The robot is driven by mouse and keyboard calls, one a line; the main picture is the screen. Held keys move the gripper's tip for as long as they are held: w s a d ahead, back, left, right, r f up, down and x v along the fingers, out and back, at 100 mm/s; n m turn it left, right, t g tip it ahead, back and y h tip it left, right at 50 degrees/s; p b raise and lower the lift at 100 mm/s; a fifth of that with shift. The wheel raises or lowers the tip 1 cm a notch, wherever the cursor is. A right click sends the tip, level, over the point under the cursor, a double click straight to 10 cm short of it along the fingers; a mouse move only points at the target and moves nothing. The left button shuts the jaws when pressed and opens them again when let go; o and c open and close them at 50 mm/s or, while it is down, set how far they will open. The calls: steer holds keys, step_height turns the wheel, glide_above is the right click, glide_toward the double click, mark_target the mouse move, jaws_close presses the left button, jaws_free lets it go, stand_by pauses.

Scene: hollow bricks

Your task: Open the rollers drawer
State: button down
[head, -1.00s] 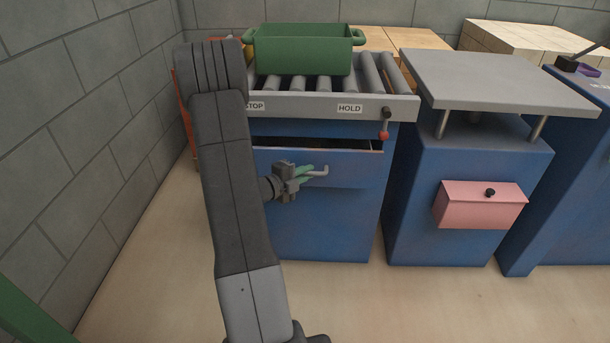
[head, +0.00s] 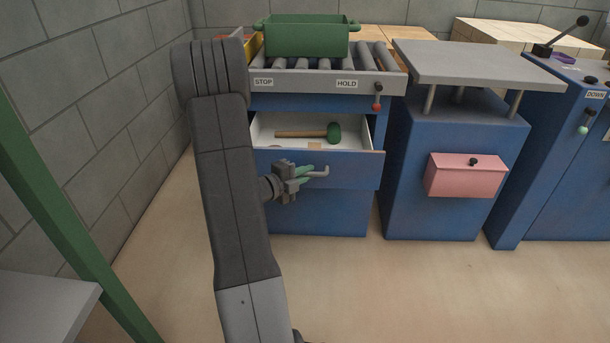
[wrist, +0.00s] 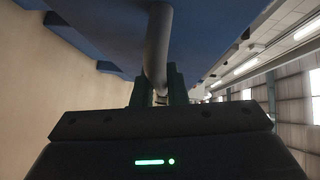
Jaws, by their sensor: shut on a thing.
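The rollers drawer (head: 345,168) is a blue-fronted drawer with a pale inside, under the roller table (head: 385,88). It stands well out from the blue cabinet. A green-headed mallet (head: 333,132) with a wooden handle lies inside, with a small tan item near it. My gripper (head: 306,173) is at the drawer front, shut on the grey bar handle (head: 322,172). In the wrist view the handle (wrist: 158,50) runs down between the dark green fingers (wrist: 160,88). My arm hides the drawer's left end.
A green bin (head: 306,38) sits on the rollers. To the right stand a blue cabinet with a grey top (head: 475,62) and pink box (head: 466,176), and a lever console (head: 575,70). A green post (head: 70,235) and grey surface (head: 40,308) are at left. The front floor is clear.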

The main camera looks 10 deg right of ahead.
steer(key=c, duration=1.7)
jaws_free()
steer(key=p+v, duration=0.3)
steer(key=v, duration=1)
steer(key=shift+s+a, duration=0.2)
steer(key=shift+a, duration=0.15)
steer(key=shift+d, duration=0.1)
